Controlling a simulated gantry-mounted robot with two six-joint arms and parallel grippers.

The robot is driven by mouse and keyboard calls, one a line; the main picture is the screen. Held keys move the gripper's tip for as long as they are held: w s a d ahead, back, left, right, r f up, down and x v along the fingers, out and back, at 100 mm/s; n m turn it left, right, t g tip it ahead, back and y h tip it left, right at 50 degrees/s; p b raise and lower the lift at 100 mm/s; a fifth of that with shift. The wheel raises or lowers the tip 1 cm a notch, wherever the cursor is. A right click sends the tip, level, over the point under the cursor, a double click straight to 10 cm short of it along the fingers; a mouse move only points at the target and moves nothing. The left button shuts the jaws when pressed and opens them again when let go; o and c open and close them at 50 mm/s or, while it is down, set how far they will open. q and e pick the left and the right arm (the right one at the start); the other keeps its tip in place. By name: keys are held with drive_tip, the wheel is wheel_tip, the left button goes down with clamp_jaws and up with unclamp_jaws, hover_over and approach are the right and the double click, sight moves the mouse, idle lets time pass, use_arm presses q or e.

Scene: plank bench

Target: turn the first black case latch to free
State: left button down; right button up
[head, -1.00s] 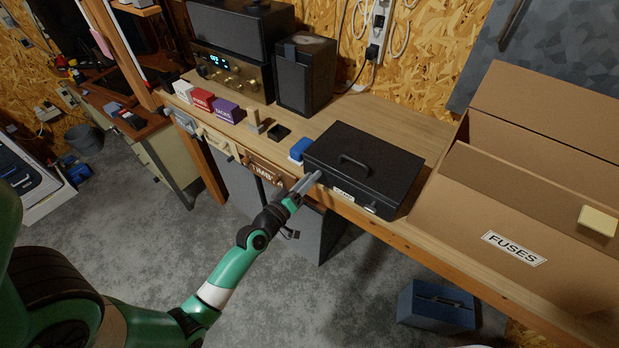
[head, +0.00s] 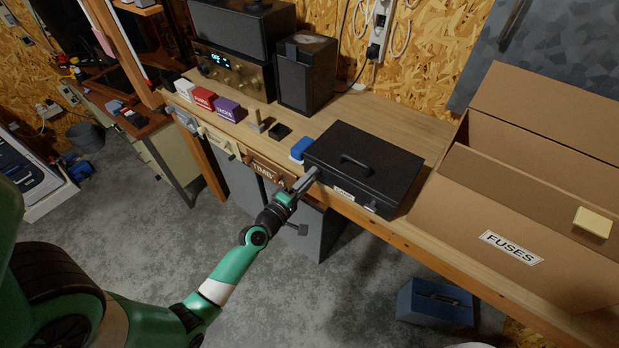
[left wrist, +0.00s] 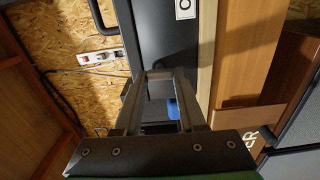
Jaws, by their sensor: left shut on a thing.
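The black case (head: 390,172) sits shut on the bench near its front edge, with a handle (head: 354,163) on its lid. A small pale latch (head: 369,209) shows on the right part of its front face. My left gripper (head: 315,172) is at the left end of that front face, its fingers closed on the first latch, which they hide. In the left wrist view the fingers (left wrist: 165,76) reach up to the dark case front (left wrist: 168,35). The latch's exact angle cannot be made out. My right gripper is out of view.
A blue object (head: 300,148) lies just left of the case. A large cardboard box labelled FUSES (head: 510,200) stands close on the right. A drawer front (head: 268,170) lies below the bench edge near my left gripper. Small boxes (head: 228,108) stand farther left.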

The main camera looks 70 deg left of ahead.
use_arm(q)
drive_tip(key=shift+n, duration=0.3)
drive_tip(key=shift+c, duration=2.4)
unclamp_jaws()
drive_tip(key=b+v, duration=0.2)
drive_tip(key=v, duration=0.9)
drive_tip(key=shift+s+d, duration=0.15)
drive_tip(key=shift+s, duration=0.15)
